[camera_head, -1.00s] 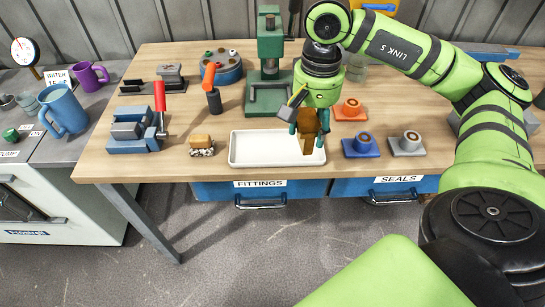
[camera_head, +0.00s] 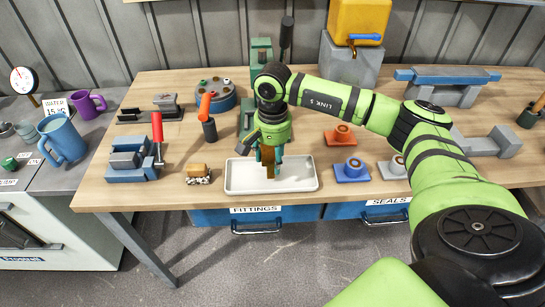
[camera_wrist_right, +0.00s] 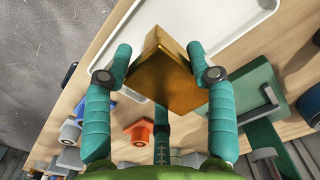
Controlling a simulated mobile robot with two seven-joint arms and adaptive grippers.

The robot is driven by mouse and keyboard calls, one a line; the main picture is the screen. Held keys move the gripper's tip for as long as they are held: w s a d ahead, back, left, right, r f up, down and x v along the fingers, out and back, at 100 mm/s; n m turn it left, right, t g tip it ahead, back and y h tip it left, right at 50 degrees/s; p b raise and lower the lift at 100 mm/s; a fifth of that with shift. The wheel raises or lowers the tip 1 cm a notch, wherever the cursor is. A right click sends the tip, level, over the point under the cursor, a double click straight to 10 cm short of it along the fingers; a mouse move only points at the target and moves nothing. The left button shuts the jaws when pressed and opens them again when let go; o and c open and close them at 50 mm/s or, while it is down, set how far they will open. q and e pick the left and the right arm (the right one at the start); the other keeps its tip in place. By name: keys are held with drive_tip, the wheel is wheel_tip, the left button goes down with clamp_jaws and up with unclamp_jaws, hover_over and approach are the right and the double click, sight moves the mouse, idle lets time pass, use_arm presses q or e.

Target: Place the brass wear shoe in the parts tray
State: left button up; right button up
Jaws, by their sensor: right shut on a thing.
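The brass wear shoe (camera_head: 268,172) is a gold-coloured block with an angled shape. My right gripper (camera_head: 268,158) points down over the white parts tray (camera_head: 238,176) and is shut on the shoe. In the right wrist view the shoe (camera_wrist_right: 163,72) sits between the teal fingers (camera_wrist_right: 160,62), with the white tray (camera_wrist_right: 222,18) behind it. The shoe is over the middle of the tray; I cannot tell whether its lower end touches the tray floor. The tray looks otherwise empty. My left gripper is not in view.
A wooden brush (camera_head: 198,174) lies left of the tray. Orange (camera_head: 341,135), blue (camera_head: 352,170) and grey (camera_head: 394,166) flanged parts stand to its right. A green press (camera_head: 262,60) stands behind my right gripper. A blue vise (camera_head: 132,160) is at the left.

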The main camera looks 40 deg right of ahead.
drive_tip(key=shift+d+f, duration=0.1)
drive_tip(key=shift+f, duration=0.9)
drive_tip(key=shift+f, duration=0.15)
drive_tip(key=o, duration=1.5)
